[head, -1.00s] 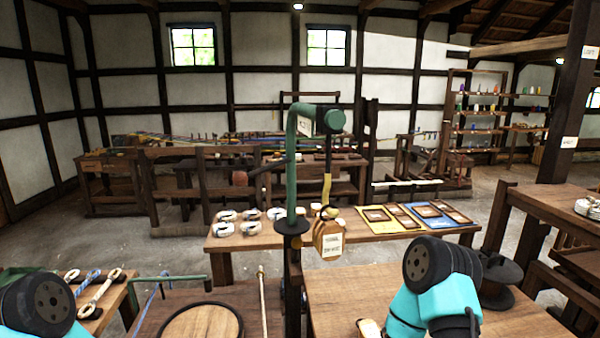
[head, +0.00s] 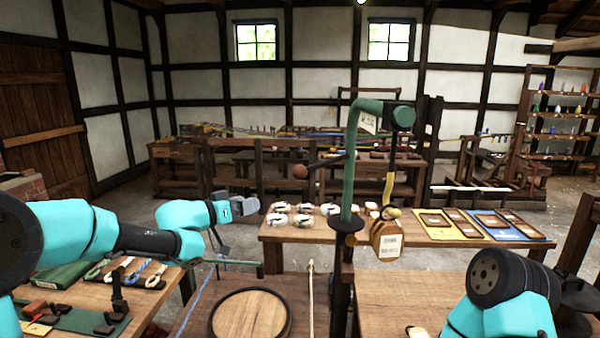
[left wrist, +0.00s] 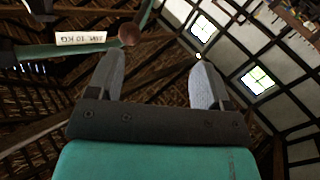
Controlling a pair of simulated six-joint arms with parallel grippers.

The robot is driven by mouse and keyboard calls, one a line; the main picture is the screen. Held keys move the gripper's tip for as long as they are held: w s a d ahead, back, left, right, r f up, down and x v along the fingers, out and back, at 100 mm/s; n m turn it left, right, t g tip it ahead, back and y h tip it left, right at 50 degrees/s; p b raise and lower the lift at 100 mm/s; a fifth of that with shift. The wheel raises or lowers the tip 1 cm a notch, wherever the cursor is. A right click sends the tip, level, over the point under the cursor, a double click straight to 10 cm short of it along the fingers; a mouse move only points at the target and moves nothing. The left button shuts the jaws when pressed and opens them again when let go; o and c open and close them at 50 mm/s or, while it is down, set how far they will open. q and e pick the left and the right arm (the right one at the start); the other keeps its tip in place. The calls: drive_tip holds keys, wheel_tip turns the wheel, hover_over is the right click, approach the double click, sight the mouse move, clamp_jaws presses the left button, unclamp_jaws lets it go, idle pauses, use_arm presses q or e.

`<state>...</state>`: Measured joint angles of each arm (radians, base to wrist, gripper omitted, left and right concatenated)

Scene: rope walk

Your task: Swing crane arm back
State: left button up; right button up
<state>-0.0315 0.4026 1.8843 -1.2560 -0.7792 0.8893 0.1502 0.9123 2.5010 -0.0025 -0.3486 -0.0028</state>
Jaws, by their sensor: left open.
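The crane is a green post (head: 348,200) with a curved top arm (head: 372,107) pointing right. A wooden block (head: 386,238) with a label hangs from the arm's end on a rope. A dark handle bar with a brown ball knob (head: 300,171) sticks out left of the post. My left gripper (head: 246,206) is left of the post and knob, open and empty, apart from both. In the left wrist view, its open fingers (left wrist: 155,62) point up, with the brown ball (left wrist: 130,34) and a green crane bar labelled in kg (left wrist: 60,50) beyond. My right gripper is out of view.
A bench behind (head: 275,232) holds coiled white ropes and coloured boards (head: 450,226). A left table (head: 90,300) holds rope pieces. A round wooden lid (head: 248,315) lies in front of the post. My right arm is at lower right. Air around the knob is clear.

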use_arm(q)
drive_tip(key=m+h, duration=0.1)
drive_tip(key=m, duration=0.1)
approach(293, 172)
drive_tip(key=v, duration=0.5)
drive_tip(key=shift+w+a+r+g, duration=0.15)
drive_tip(key=shift+g, duration=0.15)
drive_tip(key=x, duration=1.7)
drive_tip(key=shift+w+d, duration=0.1)
drive_tip(key=shift+d, duration=0.15)
drive_tip(key=c, duration=1.3)
